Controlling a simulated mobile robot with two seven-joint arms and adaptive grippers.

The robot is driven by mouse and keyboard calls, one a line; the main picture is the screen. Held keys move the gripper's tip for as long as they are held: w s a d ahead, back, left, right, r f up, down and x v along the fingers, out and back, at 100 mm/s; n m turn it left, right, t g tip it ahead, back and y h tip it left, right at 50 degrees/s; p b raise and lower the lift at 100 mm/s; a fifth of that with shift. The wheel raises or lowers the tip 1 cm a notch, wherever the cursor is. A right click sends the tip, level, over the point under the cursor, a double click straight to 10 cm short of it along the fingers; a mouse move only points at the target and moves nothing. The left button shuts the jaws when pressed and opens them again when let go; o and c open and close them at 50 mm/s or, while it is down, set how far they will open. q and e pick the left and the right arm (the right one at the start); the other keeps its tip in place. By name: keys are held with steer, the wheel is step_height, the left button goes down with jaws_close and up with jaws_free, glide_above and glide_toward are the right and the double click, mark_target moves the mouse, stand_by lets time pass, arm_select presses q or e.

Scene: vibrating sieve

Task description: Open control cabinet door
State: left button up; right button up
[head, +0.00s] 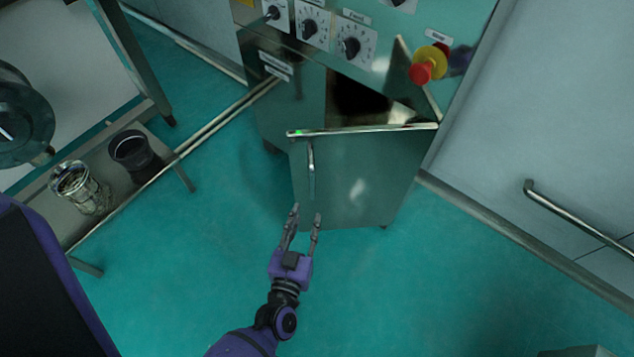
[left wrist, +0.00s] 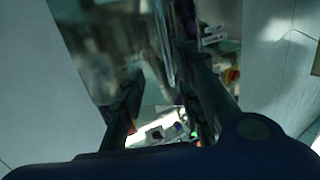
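The control cabinet (head: 275,100) is grey-green metal with a panel of dials on top. Its door (head: 350,180) is ajar, swung out from the right side. A dark gap shows the interior (head: 362,98) behind the door's top edge. A slim vertical handle (head: 311,165) is on the door's left part. My left gripper (head: 305,213) is open, its fingertips just below the handle in the head view. In the left wrist view, the shiny handle (left wrist: 163,45) shows between the spread fingers (left wrist: 165,85). I cannot tell whether they touch it. My right gripper is not in view.
A red and yellow emergency button (head: 424,68) juts from the panel. A low shelf at left holds a dark cup (head: 133,153) and a glass container (head: 80,188). A wall rail (head: 580,220) is at right. The green floor (head: 220,240) around the door is clear.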

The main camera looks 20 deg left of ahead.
mark_target(312, 186)
arm_select(q)
steer(key=w, duration=0.4)
steer(key=w+a+y+b, duration=0.1)
steer(key=w, duration=0.3)
steer(key=w+a+f+n+y+b, duration=0.1)
steer(key=w, duration=0.3)
steer(key=shift+a+t, duration=0.1)
steer(key=shift+t, duration=0.3)
steer(key=shift+s, duration=0.1)
steer(key=shift+c, duration=0.2)
jaws_close()
